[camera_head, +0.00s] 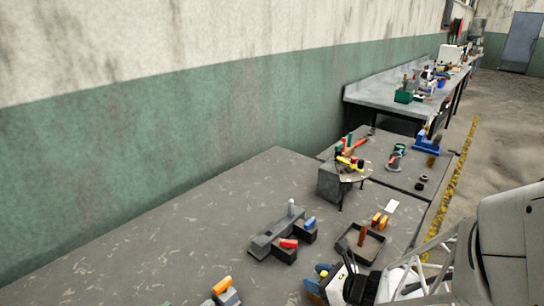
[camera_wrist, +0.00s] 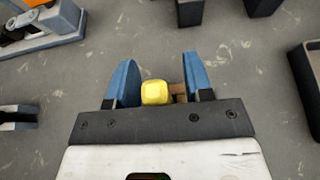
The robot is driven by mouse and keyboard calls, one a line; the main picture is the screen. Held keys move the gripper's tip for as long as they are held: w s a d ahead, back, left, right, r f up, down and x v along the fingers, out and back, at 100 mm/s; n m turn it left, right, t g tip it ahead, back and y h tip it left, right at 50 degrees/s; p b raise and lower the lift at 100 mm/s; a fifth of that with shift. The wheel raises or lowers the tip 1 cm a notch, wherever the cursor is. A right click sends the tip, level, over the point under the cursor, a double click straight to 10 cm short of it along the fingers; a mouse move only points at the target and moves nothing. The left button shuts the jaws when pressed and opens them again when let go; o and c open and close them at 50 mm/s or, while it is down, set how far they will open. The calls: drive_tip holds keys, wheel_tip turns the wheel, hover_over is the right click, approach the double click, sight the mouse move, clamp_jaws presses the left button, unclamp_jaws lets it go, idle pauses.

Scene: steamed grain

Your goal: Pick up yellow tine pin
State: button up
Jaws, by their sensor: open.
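The yellow tine pin shows as a rounded yellow block end (camera_wrist: 154,92) in the wrist view. It sits between the blue fingers of my gripper (camera_wrist: 158,66), nearer the left finger.
A brown block (camera_wrist: 179,92) lies just beside the yellow end, between the fingers. A dark open tray (camera_head: 342,246) with an orange-brown peg stands close by. A grey block fixture (camera_head: 262,245) with red and blue handles is to the left.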

drive_tip(key=shift+c, duration=0.3)
clamp_jaws()
drive_tip(key=shift+r, duration=0.1)
wheel_tip(320, 180, up, 10)
idle(0.6)
idle(0.4)
